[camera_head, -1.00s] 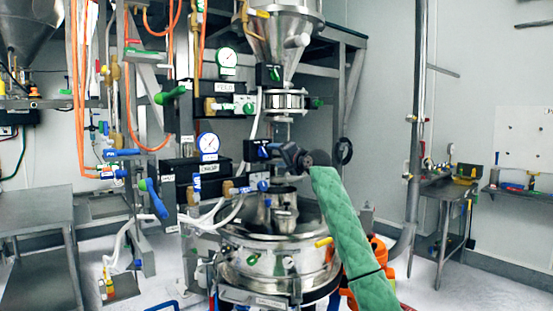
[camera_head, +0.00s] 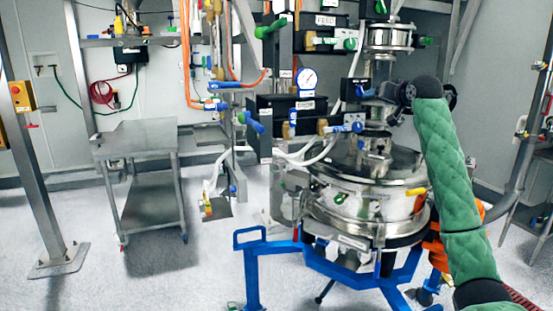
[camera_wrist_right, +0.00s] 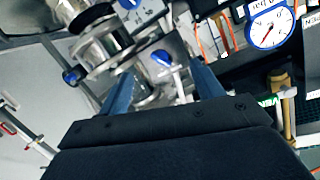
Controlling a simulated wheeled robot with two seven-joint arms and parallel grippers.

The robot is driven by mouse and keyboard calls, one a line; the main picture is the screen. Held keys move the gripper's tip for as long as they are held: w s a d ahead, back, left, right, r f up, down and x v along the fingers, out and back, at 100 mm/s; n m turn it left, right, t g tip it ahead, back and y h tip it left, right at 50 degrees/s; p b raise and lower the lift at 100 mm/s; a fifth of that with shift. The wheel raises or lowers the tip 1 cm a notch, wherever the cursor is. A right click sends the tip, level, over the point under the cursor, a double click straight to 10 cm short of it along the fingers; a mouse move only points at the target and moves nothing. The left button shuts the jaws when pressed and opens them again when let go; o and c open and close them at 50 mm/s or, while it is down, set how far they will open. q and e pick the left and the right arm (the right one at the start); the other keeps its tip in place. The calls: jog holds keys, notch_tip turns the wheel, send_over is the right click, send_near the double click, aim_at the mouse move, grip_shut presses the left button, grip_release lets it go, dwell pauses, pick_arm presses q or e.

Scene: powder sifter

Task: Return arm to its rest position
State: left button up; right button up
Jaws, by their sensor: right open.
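My right arm, in a green quilted sleeve, rises from the lower right of the head view. Its black wrist bends left, and my right gripper (camera_head: 364,93) is at its end, in front of the column above the round steel sifter (camera_head: 362,206). In the right wrist view the gripper (camera_wrist_right: 163,90) has its two blue-grey fingers apart. Metal pipe fittings and a blue-handled valve (camera_wrist_right: 162,58) show beyond and between the fingers. I see nothing held, and cannot tell whether the fingers touch the fittings. My left gripper is not in view.
A pressure gauge (camera_head: 307,79) and labelled black valve panels stand close left of my right gripper. A blue frame (camera_head: 290,249) supports the sifter. A steel table (camera_head: 140,139) stands left, with open floor (camera_head: 180,270) in front.

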jog(key=s+a+f+n+h, duration=0.25)
jog(key=s+a, duration=0.25)
jog(key=s, duration=0.3)
jog(key=s+a+f+n+g, duration=0.1)
jog(key=s+a+f+g, duration=0.15)
jog(key=s+f, duration=0.75)
jog(key=s+a+f+g, duration=0.1)
jog(key=s+a+f, duration=0.3)
jog(key=f, duration=1)
jog(key=s+a+f+n+g, duration=0.1)
jog(key=s+a+f, duration=0.1)
jog(key=s+f, duration=0.8)
jog(key=s+a+f+g, duration=0.2)
jog(key=s+f+g, duration=0.2)
jog(key=s+f, duration=1.2)
jog(key=s+a+f+m+g, duration=0.1)
jog(key=s+f+g, duration=0.3)
jog(key=s+f, duration=1.2)
jog(key=s+a, duration=0.1)
jog(key=s, duration=0.3)
jog(key=shift+s+a+f+g+y, duration=0.2)
jog(key=shift+s+f+g+y, duration=0.05)
jog(key=shift+s+g+y, duration=0.15)
